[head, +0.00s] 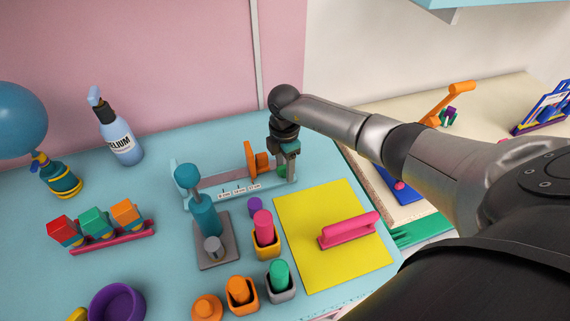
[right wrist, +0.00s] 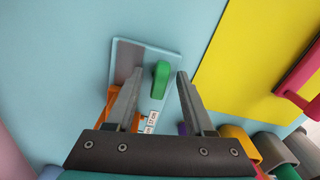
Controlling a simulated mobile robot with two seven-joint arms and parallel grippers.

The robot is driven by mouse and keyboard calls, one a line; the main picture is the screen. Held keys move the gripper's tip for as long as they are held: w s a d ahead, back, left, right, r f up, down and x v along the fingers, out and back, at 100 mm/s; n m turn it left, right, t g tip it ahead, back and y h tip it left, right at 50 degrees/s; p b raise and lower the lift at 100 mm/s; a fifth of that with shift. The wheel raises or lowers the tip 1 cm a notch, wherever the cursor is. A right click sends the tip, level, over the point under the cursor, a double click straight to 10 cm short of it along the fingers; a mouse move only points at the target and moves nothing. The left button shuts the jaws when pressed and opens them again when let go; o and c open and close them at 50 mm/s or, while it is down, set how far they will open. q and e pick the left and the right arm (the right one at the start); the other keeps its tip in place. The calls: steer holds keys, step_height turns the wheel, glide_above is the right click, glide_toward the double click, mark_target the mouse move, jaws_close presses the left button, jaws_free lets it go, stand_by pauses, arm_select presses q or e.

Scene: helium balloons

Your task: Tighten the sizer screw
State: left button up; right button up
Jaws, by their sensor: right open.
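The sizer is a pale blue frame (head: 215,191) with a printed scale, lying near the back of the blue table. An orange slider (head: 251,158) stands upright on it. The green screw (head: 282,171) is at its right end and also shows in the right wrist view (right wrist: 161,78). My right gripper (head: 285,163) points down over that end. In the right wrist view its fingers (right wrist: 160,74) are open, one on each side of the green screw, with gaps; I cannot tell how far above it they are. My left gripper is not in view.
A teal pump (head: 204,213) on a grey plate stands in front of the sizer. A yellow mat (head: 310,210) with a pink-handled tool (head: 348,231) lies to the right. A helium bottle (head: 117,135) and blue balloon (head: 20,120) are at left. Cups holding coloured pegs stand in front.

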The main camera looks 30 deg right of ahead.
step_height(320, 180, up, 7)
steer(key=p, duration=0.6)
steer(key=shift+f, duration=0.1)
steer(key=shift+s, duration=0.1)
